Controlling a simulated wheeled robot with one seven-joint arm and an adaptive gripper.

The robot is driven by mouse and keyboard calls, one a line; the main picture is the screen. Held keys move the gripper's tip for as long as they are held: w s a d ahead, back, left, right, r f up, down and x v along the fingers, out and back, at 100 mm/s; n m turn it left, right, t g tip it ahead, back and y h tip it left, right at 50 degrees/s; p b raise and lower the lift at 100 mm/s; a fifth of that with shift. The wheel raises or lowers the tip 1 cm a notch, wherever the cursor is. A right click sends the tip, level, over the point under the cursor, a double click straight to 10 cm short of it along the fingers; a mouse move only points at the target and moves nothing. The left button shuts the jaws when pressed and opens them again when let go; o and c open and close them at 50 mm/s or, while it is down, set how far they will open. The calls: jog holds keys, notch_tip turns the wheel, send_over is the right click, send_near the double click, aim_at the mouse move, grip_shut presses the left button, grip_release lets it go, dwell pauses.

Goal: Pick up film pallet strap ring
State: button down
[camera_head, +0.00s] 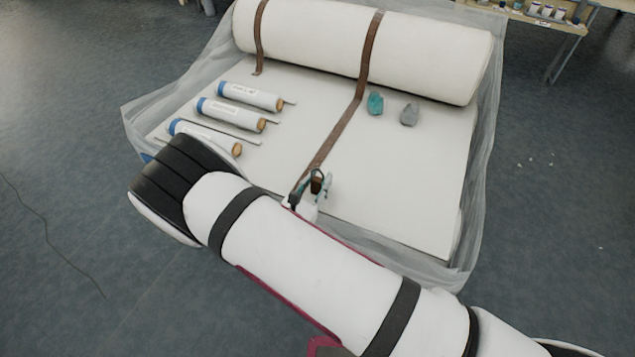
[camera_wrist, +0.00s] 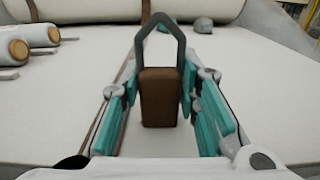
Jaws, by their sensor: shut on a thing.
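A brown strap (camera_head: 347,127) runs from the big white roll (camera_head: 430,55) across the white pallet (camera_head: 410,170) toward my gripper. A grey metal ring (camera_wrist: 161,27) with an angular top shows in the wrist view, with a brown strap piece (camera_wrist: 160,98) below it. My gripper (camera_wrist: 160,92) has its teal pads on both sides of the ring's lower part and is shut on it. In the head view my gripper (camera_head: 312,187) is at the pallet's near part, and my arm hides some of the near edge.
Several white tubes with blue ends (camera_head: 250,96) and thin rods lie at the pallet's left. A teal lump (camera_head: 375,103) and a grey lump (camera_head: 409,114) sit near the roll. Clear film (camera_head: 480,165) drapes around the pallet. A shelf table (camera_head: 560,22) stands at the back right.

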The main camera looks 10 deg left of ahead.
aim_at(317, 180)
jog(key=shift+r+p, duration=0.3)
jog(key=shift+r, duration=0.2)
jog(key=r+p, duration=0.1)
jog(key=r, duration=0.2)
jog(key=shift+s+a+p, duration=0.1)
jog(key=shift+s+p, duration=0.1)
jog(key=shift+p, duration=0.2)
jog(key=s+p, duration=0.4)
jog(key=s, duration=1.1)
jog(key=shift+s+a+r, duration=0.3)
jog(key=shift+a+r, duration=0.1)
jog(key=shift+r, duration=0.05)
